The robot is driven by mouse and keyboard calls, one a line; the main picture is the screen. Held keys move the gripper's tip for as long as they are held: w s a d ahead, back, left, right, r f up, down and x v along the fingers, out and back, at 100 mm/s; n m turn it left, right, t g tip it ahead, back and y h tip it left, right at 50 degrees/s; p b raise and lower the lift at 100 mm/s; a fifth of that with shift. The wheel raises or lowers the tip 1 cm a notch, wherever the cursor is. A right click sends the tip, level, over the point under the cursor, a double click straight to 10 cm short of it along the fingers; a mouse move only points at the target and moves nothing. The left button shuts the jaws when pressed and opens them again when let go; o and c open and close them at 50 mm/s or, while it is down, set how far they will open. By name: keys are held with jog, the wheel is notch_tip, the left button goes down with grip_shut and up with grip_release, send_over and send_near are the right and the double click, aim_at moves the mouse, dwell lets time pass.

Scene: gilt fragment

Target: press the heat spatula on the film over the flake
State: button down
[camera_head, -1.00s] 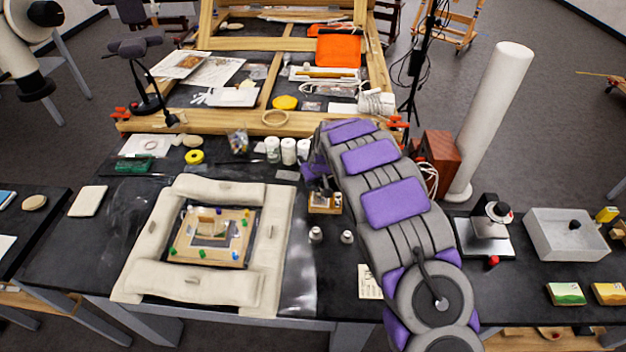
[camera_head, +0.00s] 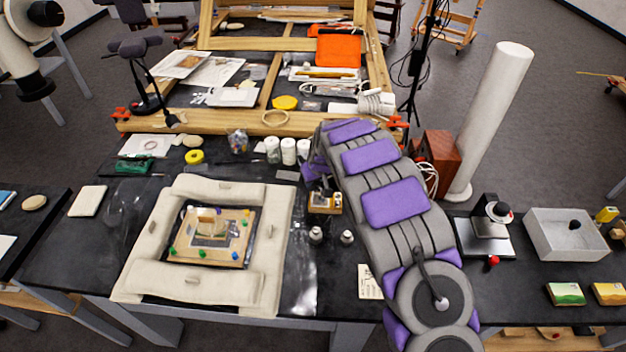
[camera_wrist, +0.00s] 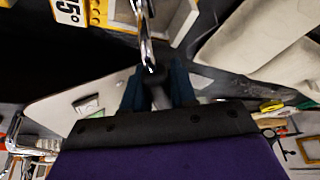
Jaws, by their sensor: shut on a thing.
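My gripper (camera_wrist: 155,88) is shut on the dark handle of the heat spatula (camera_wrist: 146,38), whose shiny metal shaft runs up to the top edge in the wrist view. Its tip is out of that view. In the head view my gripper (camera_head: 318,176) is small and partly hidden by my arm, just above a small wooden block (camera_head: 324,204). The gilt fragment (camera_head: 238,252) lies to the left, inside padded cream cushions (camera_head: 190,288), with coloured pins around it. A pale patch covers part of its middle; I cannot tell film from flake there.
A yellow piece marked 75° (camera_wrist: 70,12) is close to the spatula in the wrist view. Two small jars (camera_head: 316,236) stand between the cushions and my arm. White pots (camera_head: 289,151) stand behind.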

jog(key=shift+r, duration=0.1)
jog(key=shift+r+p, duration=0.65)
jog(key=shift+r, duration=1.8)
